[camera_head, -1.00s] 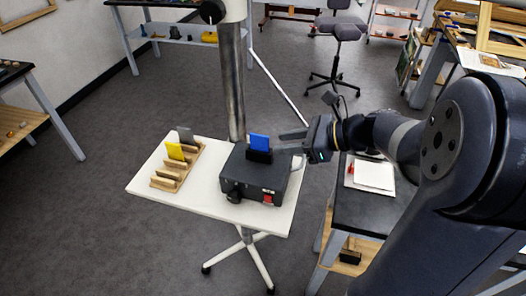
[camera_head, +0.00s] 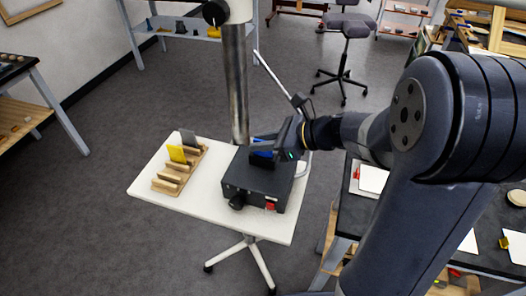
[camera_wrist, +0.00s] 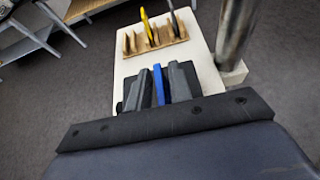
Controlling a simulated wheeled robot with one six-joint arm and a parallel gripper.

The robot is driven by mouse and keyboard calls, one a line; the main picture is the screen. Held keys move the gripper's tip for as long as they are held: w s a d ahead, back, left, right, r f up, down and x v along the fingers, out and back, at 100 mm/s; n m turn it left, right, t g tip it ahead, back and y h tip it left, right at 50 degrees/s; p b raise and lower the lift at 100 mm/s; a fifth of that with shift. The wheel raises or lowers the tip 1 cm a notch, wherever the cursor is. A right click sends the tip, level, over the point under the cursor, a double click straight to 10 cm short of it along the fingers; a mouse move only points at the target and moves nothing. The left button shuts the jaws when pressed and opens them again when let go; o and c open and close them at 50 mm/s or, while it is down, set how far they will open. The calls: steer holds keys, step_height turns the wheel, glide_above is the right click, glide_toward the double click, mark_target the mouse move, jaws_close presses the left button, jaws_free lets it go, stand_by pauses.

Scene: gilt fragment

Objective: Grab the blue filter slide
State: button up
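The blue filter slide (camera_head: 262,151) stands in the top of a black box-shaped device (camera_head: 240,189) on the white stand table. Its upper part is largely covered by my gripper (camera_head: 265,143), which reaches in from the right. In the wrist view, the slide (camera_wrist: 159,87) shows edge-on as a narrow upright blue strip between the two dark fingers (camera_wrist: 161,84). The slide's lower edge is hidden.
A wooden rack (camera_head: 180,172) with a yellow slide (camera_head: 177,154) and a grey slide (camera_head: 189,138) stands at the table's left. A metal column (camera_head: 235,85) rises behind the device. A dark workbench (camera_head: 345,207) is at right.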

jaws_close()
